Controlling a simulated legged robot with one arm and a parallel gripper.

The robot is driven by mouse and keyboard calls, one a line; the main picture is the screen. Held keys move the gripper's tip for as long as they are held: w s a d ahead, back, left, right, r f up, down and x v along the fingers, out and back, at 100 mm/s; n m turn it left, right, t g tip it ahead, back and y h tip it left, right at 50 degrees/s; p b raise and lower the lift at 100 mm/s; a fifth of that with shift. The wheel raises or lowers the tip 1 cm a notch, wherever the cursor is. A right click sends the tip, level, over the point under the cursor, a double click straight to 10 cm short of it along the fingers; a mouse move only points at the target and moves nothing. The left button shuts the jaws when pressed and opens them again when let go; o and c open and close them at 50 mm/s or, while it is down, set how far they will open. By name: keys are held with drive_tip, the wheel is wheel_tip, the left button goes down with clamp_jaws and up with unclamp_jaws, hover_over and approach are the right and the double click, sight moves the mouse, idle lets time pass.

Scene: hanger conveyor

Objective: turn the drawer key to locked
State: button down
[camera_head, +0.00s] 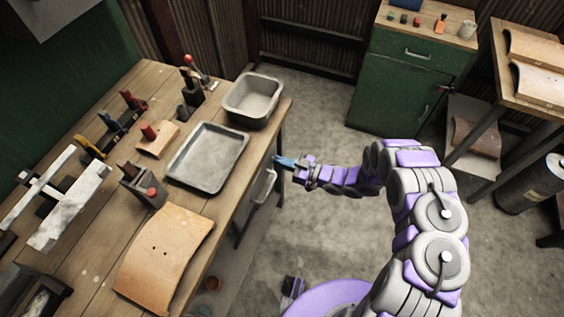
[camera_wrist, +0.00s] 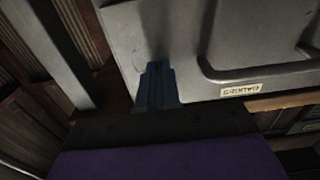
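My gripper (camera_head: 284,162) has blue fingers and is at the right side of the workbench, by the front of a grey drawer (camera_head: 263,187) under the top. In the wrist view the blue fingers (camera_wrist: 157,85) point at the pale grey drawer front (camera_wrist: 190,35), beside its bar handle (camera_wrist: 255,75) and a small label (camera_wrist: 240,89). No gap shows between the fingers, but one may hide the other. I see no key; the fingers may cover it. I cannot tell whether they touch the drawer or hold anything.
The workbench (camera_head: 225,222) holds a shallow tray (camera_head: 207,157), a deep pan (camera_head: 253,100), a curved tan sheet (camera_head: 165,255) and several tools. A green cabinet (camera_head: 398,85) stands at the back, shelving (camera_head: 535,108) at the right. The floor (camera_head: 320,215) around my arm is mostly clear.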

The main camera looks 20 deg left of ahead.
idle(0.3)
drive_tip(key=c, duration=1.4)
unclamp_jaws()
drive_tip(key=shift+o, duration=0.2)
drive_tip(key=s+d+p, duration=0.1)
drive_tip(key=d, duration=1.6)
drive_tip(key=shift+d, duration=0.15)
drive_tip(key=shift+f, duration=0.1)
